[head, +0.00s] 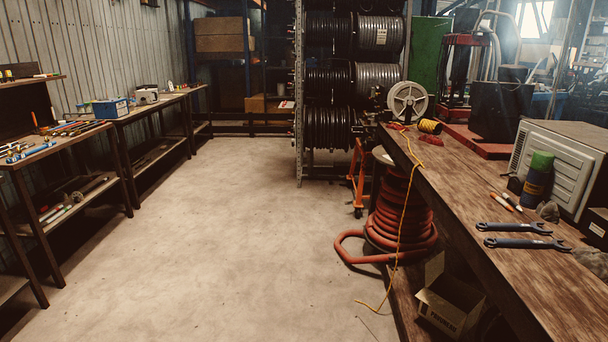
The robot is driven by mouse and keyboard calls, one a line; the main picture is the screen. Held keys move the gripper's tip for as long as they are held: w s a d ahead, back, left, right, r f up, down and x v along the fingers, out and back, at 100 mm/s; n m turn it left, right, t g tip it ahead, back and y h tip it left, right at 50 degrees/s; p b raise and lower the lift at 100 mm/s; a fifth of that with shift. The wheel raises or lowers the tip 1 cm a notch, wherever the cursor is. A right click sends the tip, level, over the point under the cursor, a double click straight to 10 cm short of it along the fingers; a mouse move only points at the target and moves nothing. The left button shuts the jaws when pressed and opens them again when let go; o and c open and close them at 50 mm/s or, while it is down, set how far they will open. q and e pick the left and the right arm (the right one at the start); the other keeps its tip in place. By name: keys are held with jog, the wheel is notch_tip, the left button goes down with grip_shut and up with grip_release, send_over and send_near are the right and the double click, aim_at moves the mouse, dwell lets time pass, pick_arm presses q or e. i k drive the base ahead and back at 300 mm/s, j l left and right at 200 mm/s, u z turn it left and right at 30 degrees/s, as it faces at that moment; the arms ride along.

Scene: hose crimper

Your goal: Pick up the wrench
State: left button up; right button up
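Two dark blue open-end wrenches lie flat on the wooden workbench (480,215) at the right. The far wrench (515,228) and the near wrench (525,243) lie roughly parallel, close together, with their heads at both ends showing. Several blue tools (30,152) also lie on the left bench, too small to tell for sure what they are. Neither of my grippers shows in the head view.
Beside the wrenches are markers (506,201), a spray can (537,181) and a grey machine (560,160). A coiled red hose (402,212) and a cardboard box (450,305) stand by the workbench. The concrete floor (230,240) between the benches is clear.

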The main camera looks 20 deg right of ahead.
aim_at(500, 242)
jog(key=i+l+z, duration=0.1)
jog(key=i+z, duration=0.6)
jog(key=z, duration=0.15)
jog(key=i+j+z, duration=0.15)
jog(key=i+z, duration=0.15)
jog(key=z, duration=0.15)
jog(key=i+j+z, duration=0.25)
jog(key=z, duration=0.2)
jog(key=i+j+z, duration=0.55)
jog(key=j+z, duration=0.3)
jog(key=l, duration=0.1)
